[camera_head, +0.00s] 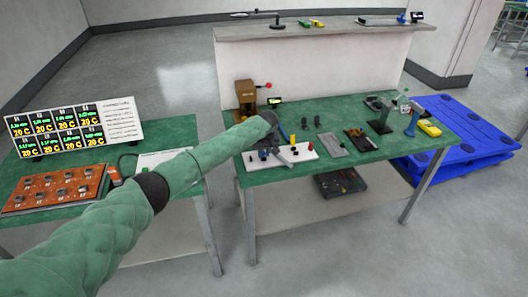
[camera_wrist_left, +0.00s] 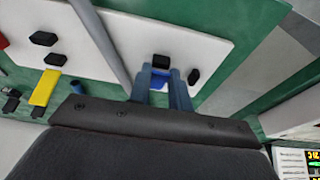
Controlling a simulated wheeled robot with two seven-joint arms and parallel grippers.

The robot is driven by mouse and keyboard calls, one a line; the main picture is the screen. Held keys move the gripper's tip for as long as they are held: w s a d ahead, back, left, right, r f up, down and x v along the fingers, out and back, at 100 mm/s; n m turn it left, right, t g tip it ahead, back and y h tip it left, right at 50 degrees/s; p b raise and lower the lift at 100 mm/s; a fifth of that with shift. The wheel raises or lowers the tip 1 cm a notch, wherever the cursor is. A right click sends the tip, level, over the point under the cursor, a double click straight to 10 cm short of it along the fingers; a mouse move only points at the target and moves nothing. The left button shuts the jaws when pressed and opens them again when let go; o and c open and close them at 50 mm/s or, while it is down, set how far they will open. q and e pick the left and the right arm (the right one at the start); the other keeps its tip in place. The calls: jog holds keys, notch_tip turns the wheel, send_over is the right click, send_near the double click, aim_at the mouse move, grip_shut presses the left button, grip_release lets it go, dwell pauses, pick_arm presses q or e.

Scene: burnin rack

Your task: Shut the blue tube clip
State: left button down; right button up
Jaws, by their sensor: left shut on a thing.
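The blue tube clip (camera_wrist_left: 158,80) shows in the left wrist view between my left gripper's two fingers, on a white board (camera_wrist_left: 222,30). My left gripper (camera_wrist_left: 162,72) is shut on it, with a black block just beyond the fingertips. A grey tube (camera_wrist_left: 98,35) runs in from the top and passes beside the fingers. In the head view my left gripper (camera_head: 266,152) is down at the white board (camera_head: 303,157). The clip cannot be made out there. How far the clip is closed cannot be told. My right gripper is not in view.
The green bench (camera_head: 350,172) also holds a brown device (camera_head: 245,95), a grey plate (camera_head: 331,144) and tools on the right. A second table with an orange board (camera_head: 55,188) is at left.

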pick_arm(q)
jog(key=c, duration=1.3)
grip_release()
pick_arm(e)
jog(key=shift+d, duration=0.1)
pick_arm(q)
jog(key=shift+s+r, duration=0.1)
jog(key=shift+r, duration=0.2)
jog(key=shift+b+v, duration=1.3)
jog(key=shift+v, duration=2.25)
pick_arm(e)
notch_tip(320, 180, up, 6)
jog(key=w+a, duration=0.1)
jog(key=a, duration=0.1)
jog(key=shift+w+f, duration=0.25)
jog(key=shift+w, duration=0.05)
